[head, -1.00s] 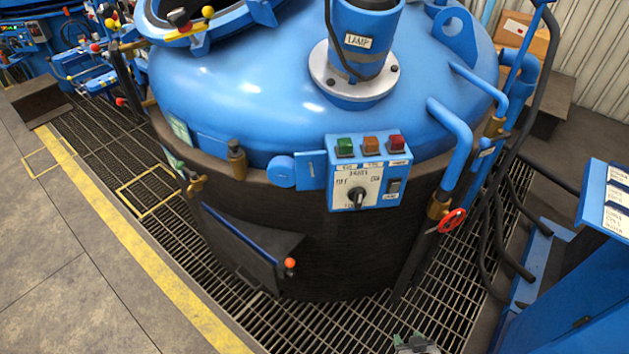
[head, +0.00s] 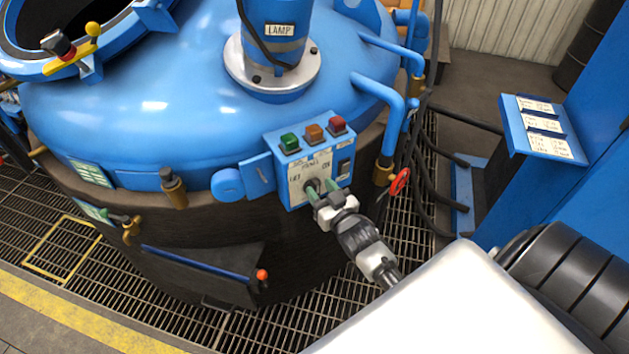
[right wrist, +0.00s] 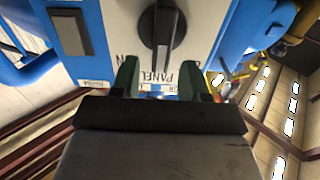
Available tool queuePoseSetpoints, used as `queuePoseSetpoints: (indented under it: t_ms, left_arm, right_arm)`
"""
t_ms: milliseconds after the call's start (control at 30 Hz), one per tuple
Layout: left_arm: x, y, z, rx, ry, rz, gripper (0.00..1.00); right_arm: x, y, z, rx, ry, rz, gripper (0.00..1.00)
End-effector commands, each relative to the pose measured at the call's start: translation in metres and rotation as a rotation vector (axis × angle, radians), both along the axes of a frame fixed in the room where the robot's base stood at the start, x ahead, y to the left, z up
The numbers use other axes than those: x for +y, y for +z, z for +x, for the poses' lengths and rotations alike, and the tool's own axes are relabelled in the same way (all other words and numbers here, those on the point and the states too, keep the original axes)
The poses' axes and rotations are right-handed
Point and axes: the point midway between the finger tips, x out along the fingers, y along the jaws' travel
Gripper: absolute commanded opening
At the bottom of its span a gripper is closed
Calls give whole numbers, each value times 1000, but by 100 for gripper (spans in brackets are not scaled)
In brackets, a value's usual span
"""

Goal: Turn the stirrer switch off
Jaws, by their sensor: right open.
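In the head view, the dial carries an OFF mark at left and an ON mark at right. My right gripper (head: 321,190) is open in front of the dial, partly hiding the knob. In the right wrist view, its two green fingertips (right wrist: 158,78) stand apart, with the lower end of the knob's bar between them or just beyond; contact cannot be told. My left gripper is out of view.
Green (head: 289,143), orange (head: 313,133) and red (head: 336,124) buttons line the box's top; a black rocker (head: 344,168) sits right of the dial. A blue-railed flap (head: 205,265) lies below left.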

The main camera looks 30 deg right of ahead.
Motion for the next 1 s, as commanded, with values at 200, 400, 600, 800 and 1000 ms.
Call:
queuePoseSetpoints:
  t_ms: [200,400,600,800,1000]
  left_arm:
    - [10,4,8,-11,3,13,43]
    - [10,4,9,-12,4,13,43]
    - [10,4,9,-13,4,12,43]
    - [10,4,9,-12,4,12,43]
    - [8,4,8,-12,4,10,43]
  right_arm:
    - [-1,0,24,1,1,-1,45]
    - [-2,0,29,1,1,-2,45]
    - [-2,-1,28,1,1,-1,37]
    - [-2,-1,28,1,1,-1,6]
    - [-2,-1,28,1,1,-5,0]
